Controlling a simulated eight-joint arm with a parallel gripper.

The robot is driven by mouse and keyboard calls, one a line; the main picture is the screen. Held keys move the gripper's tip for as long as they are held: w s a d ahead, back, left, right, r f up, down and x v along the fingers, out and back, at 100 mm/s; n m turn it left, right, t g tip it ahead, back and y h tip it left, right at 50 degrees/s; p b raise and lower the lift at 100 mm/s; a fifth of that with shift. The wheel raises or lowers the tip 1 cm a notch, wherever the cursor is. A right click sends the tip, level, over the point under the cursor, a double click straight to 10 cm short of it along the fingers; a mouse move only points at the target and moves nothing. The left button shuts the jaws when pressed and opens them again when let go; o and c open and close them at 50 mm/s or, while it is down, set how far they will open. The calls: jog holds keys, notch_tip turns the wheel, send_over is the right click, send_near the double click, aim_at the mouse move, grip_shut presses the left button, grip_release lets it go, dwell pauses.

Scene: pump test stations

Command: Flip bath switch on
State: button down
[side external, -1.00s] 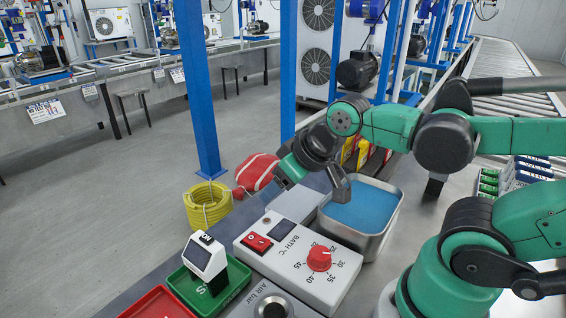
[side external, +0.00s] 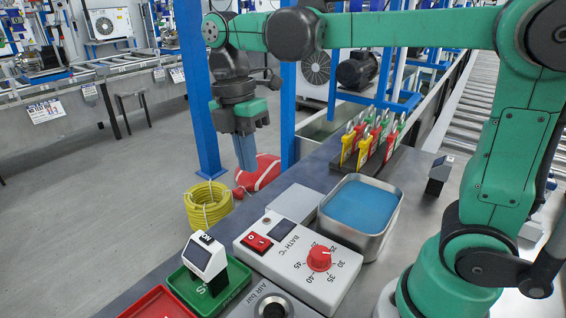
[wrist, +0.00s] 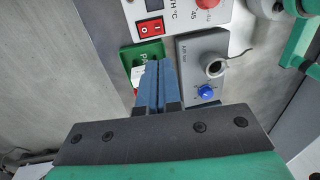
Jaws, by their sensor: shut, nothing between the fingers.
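The white bath control box (side external: 300,267) lies on the bench, labelled BATH °C. Its red rocker switch (side external: 257,242) is at the left end, next to a dark display (side external: 282,228). A red dial (side external: 319,258) is at its right. In the wrist view the red switch (wrist: 151,27) is near the top, beyond my fingertips; I cannot tell which way it is tipped. My gripper (side external: 246,166) points down, well above the bench and apart from the box. In the wrist view my gripper (wrist: 159,64) has its blue-grey fingers together and empty.
A metal bath of blue liquid (side external: 361,205) stands behind the box. A grey air box (wrist: 203,62) with a blue knob and a green tray (wrist: 148,52) lie beside it. A rack of padlocks (side external: 370,145) stands farther back. A blue post (side external: 199,90) rises near my gripper.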

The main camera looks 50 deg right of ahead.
aim_at(262, 242)
jog(key=f, duration=0.4)
jog(key=s+f, duration=0.1)
jog(key=f, duration=0.4)
jog(key=s+f, duration=0.1)
jog(key=f, duration=0.4)
jog(key=shift+f, duration=0.15)
dwell(0.4)
jog(key=shift+w, duration=0.1)
jog(key=shift+w+r, duration=0.3)
jog(key=shift+w, duration=0.3)
